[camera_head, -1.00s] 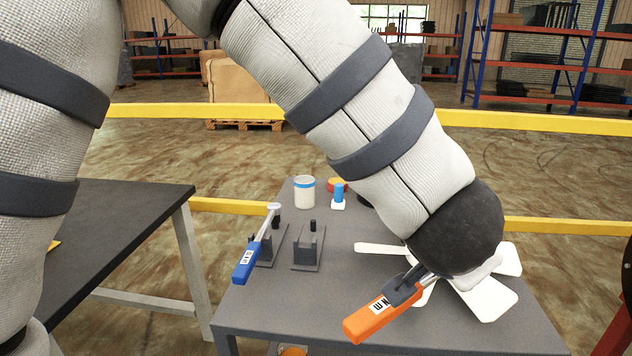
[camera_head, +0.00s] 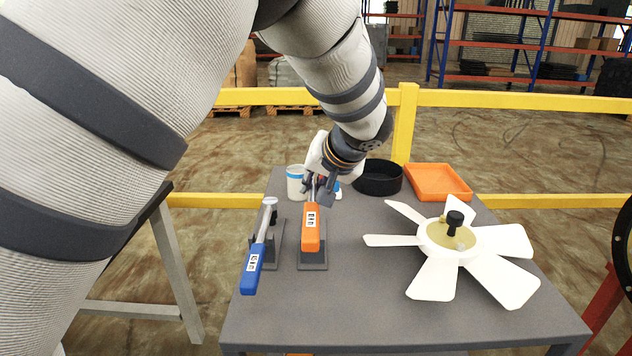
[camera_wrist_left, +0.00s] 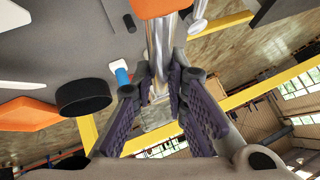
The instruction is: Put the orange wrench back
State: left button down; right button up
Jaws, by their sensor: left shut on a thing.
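The orange wrench (camera_head: 311,228) is in my left gripper (camera_head: 318,186). Its handle points toward the front of the table and lies over or in the right grey holder (camera_head: 313,262); I cannot tell whether it touches the holder. In the left wrist view, the gripper's fingers (camera_wrist_left: 155,105) are on either side of the wrench's metal shaft (camera_wrist_left: 160,48), with the orange handle (camera_wrist_left: 158,8) at the top edge. The blue wrench (camera_head: 254,265) rests in the left grey holder (camera_head: 274,252), just left of the orange one. My right gripper is not in view.
A white fan-bladed part (camera_head: 435,278) takes up the table's right side. A black round bowl (camera_head: 378,180), an orange tray (camera_head: 440,182) and a white cup with a blue band (camera_head: 296,184) stand at the back. The front middle of the table (camera_head: 350,320) is clear.

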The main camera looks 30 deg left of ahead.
aim_at(312, 203)
pick_arm(q)
jog(key=shift+r, duration=0.15)
jog(key=shift+s+d+r, duration=0.1)
jog(key=shift+s+r, duration=0.05)
jog(key=shift+r, duration=0.05)
notch_tip(312, 203, down, 6)
jog(key=shift+f, duration=0.25)
jog(key=shift+f, duration=0.15)
dwell(1.1)
jog(key=shift+f, duration=1.35)
jog(key=c, duration=1.5)
grip_release()
jog(key=v, duration=0.7)
jog(key=shift+s+d+r, duration=0.15)
